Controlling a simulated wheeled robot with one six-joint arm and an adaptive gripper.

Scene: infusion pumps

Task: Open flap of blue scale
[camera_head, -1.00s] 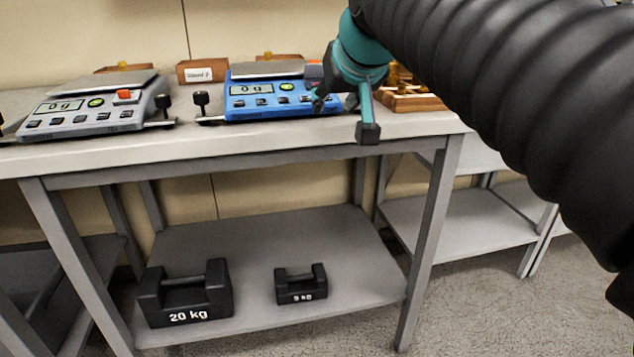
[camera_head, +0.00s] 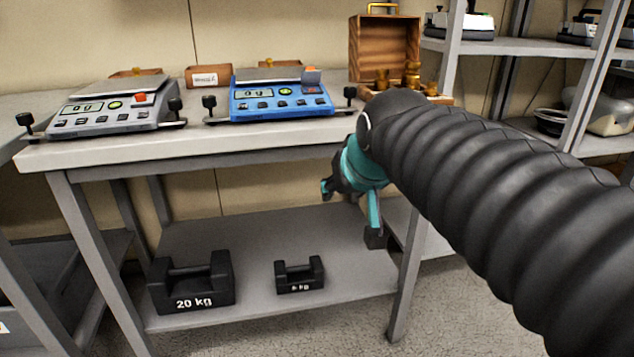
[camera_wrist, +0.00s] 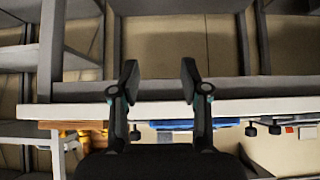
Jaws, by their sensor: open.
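The blue scale (camera_head: 280,104) stands on the table with its display showing 0 g. A small grey-blue flap (camera_head: 311,77) is at its back right corner, with a bit of orange at its upper edge. It looks tilted up, but I cannot tell how far it is open. My gripper (camera_head: 350,212) is open and empty, in front of the table edge and below the tabletop, to the right of the scale. In the wrist view, my open gripper (camera_wrist: 159,80) has nothing between its fingers. A blue strip of the scale (camera_wrist: 180,124) shows beyond the table edge.
A grey scale (camera_head: 105,108) stands to the left. An open wooden box (camera_head: 384,50) with brass weights is at the right. The table's front edge (camera_head: 200,152) lies between my gripper and the scale. Black weights (camera_head: 190,283) sit on the lower shelf.

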